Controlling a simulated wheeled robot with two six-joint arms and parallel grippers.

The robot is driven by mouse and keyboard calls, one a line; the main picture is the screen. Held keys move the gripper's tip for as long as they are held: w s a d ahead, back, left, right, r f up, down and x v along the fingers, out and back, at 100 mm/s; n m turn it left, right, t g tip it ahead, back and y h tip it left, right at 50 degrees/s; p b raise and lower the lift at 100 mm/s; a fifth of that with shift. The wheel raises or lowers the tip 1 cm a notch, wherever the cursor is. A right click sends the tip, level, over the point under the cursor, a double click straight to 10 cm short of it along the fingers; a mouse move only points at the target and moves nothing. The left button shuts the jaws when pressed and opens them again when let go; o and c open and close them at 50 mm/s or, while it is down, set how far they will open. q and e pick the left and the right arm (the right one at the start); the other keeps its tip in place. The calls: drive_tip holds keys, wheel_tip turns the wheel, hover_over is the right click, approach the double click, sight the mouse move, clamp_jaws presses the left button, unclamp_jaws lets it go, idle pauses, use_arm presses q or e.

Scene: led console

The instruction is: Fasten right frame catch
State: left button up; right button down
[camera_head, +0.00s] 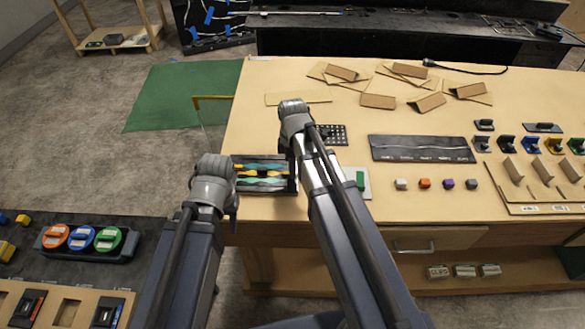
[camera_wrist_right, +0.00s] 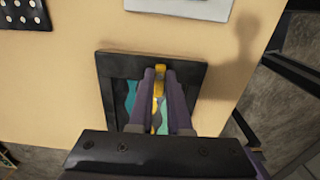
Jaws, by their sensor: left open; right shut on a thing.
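A black frame (camera_head: 264,193) lies on the wooden table near its front edge, around a panel with teal and yellow wavy shapes. It also shows in the right wrist view (camera_wrist_right: 120,65). A yellow piece, apparently the right frame catch (camera_wrist_right: 160,72), shows at the frame's edge between my right fingers. My right gripper (camera_wrist_right: 160,78) is shut on this yellow piece; the fingers hide much of it.
A black dotted plate (camera_head: 334,136) and a light plate with a green block (camera_head: 360,181) lie close to the right arm. Several small coloured blocks (camera_head: 425,183) and a long dark panel (camera_head: 421,148) lie further right. Cardboard pieces (camera_head: 378,101) are scattered behind.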

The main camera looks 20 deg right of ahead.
idle(0.3)
drive_tip(key=c, duration=0.9)
unclamp_jaws()
drive_tip(key=shift+o, duration=0.2)
wheel_tip(320, 180, up, 8)
drive_tip(key=p, duration=0.8)
drive_tip(key=shift+f, duration=0.1)
